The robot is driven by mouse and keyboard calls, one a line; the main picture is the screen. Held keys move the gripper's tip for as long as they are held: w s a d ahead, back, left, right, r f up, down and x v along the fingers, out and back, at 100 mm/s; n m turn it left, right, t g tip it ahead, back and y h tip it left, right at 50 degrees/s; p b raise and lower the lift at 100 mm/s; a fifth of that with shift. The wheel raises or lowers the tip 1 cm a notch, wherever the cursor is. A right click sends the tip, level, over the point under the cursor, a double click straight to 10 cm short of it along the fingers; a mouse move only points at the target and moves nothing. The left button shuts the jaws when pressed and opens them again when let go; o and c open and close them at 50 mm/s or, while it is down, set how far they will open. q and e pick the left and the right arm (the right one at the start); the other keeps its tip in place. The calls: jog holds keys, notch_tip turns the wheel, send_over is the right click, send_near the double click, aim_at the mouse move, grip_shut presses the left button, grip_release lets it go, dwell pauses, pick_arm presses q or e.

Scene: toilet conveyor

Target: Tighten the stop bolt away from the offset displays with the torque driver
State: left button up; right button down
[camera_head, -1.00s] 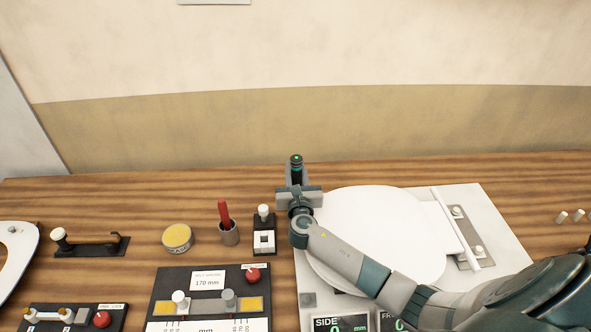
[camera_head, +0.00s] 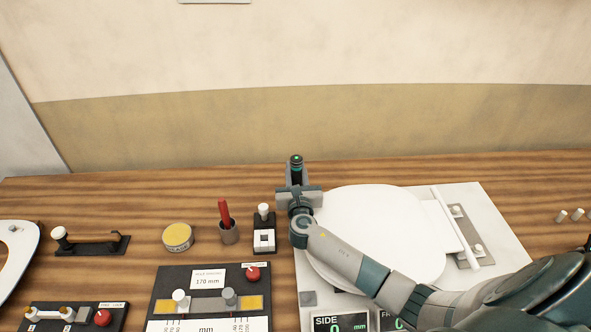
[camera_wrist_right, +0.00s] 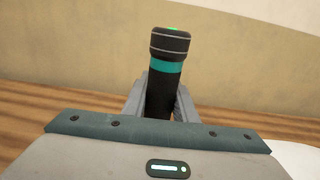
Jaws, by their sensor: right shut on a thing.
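The torque driver (camera_head: 296,172) is black with a teal band and a green-lit top, and it stands roughly upright. It also shows in the right wrist view (camera_wrist_right: 168,75). My right gripper (camera_head: 298,195) is shut on it at the far left corner of the white plate (camera_head: 490,205). The driver's tip and whatever lies beneath it are hidden by the gripper, so I cannot see the far stop bolt. The offset displays, SIDE (camera_head: 341,323) and a second one (camera_head: 388,321), stand at the plate's near edge. SIDE reads 0 mm. My left gripper is not in view.
A white toilet seat lid (camera_head: 390,215) lies on the plate, under my right arm. A black stand with a white knob (camera_head: 264,235), a cup with a red tool (camera_head: 228,232) and a yellow-topped tin (camera_head: 177,237) stand to the left. Table behind the driver is clear.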

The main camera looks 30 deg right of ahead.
jog(key=shift+s+f, duration=0.1)
jog(key=shift+f, duration=0.15)
dwell(0.7)
jog(key=shift+a+f+p, duration=0.1)
jog(key=shift+p, duration=0.2)
dwell(0.9)
dwell(0.4)
